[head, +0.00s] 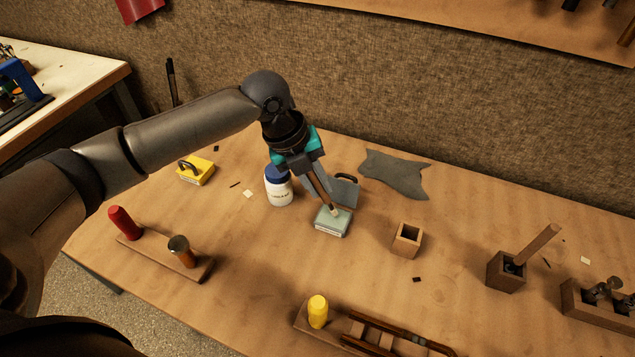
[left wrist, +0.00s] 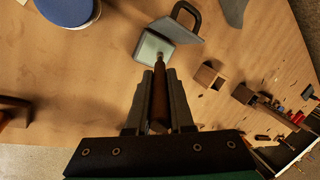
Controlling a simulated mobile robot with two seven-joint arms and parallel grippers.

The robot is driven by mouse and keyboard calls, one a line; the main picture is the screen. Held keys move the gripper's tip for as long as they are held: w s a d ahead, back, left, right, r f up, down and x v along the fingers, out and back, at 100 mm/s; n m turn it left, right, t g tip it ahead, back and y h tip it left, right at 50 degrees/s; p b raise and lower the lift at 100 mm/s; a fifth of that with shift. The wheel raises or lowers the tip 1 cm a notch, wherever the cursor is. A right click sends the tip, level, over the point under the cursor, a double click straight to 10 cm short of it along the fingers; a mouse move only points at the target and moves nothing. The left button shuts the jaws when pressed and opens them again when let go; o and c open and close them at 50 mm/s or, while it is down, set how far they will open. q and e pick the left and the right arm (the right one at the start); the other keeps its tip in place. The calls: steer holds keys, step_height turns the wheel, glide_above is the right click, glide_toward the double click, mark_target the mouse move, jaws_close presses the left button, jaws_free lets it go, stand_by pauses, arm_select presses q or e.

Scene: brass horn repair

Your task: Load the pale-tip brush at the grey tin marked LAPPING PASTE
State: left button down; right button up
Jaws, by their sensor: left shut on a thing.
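My left gripper (head: 316,178) is shut on the handle of a brown brush (head: 326,197) above the middle of the table. The brush slants down, and its pale tip is at the top of a small square grey-green tin (head: 332,224). The left wrist view shows the brush (left wrist: 158,95) with its end over the pale surface of the tin (left wrist: 146,50). Whether the tip touches the surface I cannot tell. A grey lid with a dark handle (head: 345,191) is right behind the tin. The tin's label is too small to read. My right gripper is out of view.
A white jar with a blue lid (head: 279,188) stands close left of the tin. An empty wooden holder (head: 407,240) is to the right, a holder with a wooden stick (head: 507,270) further right. A grey cloth (head: 396,174) lies behind; a yellow box (head: 195,170) is at left.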

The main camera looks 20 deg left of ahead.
arm_select(q)
steer(key=shift+f, duration=0.55)
stand_by(0.9)
steer(key=shift+s+f, duration=0.1)
stand_by(1.9)
step_height(320, 180, up, 7)
steer(key=p, duration=0.8)
stand_by(0.3)
stand_by(0.5)
